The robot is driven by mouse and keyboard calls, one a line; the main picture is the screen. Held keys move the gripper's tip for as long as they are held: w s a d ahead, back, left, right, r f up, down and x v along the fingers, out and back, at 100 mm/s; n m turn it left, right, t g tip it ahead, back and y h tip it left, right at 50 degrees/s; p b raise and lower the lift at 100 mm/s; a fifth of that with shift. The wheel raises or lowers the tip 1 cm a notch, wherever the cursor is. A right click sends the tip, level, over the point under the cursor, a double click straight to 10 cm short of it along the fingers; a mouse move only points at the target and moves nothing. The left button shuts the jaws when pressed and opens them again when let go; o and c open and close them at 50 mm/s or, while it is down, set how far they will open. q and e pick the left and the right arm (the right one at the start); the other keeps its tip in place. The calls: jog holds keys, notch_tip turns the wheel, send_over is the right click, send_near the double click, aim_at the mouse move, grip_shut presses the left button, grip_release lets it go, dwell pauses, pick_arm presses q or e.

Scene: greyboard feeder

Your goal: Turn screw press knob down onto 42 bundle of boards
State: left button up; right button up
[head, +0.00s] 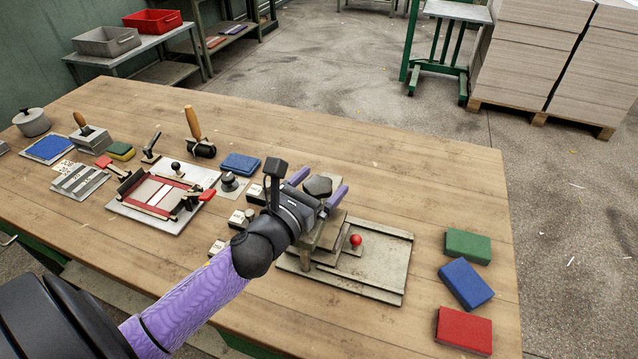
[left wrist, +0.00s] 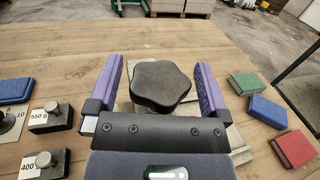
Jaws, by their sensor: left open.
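The screw press knob (head: 318,187) is a dark, lobed star-shaped knob on top of the greyboard feeder (head: 385,262). In the left wrist view the knob (left wrist: 160,86) sits between the two purple fingers of my left gripper (left wrist: 159,80). The left gripper (head: 319,190) is open around the knob, with a gap visible on both sides. A red ball handle (head: 356,240) stands on the feeder plate. The board stack under the knob is mostly hidden by my gripper, so I cannot tell its number. My right gripper does not show.
Green (head: 468,246), blue (head: 466,284) and red (head: 464,330) blocks lie to the right of the feeder. Labelled weights (left wrist: 48,162) stand to its left. A framed printing jig (head: 163,193) and a wooden-handled roller (head: 200,140) are further left. The table beyond the feeder is clear.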

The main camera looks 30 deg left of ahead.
pick_arm(q)
jog(key=c, duration=1.2)
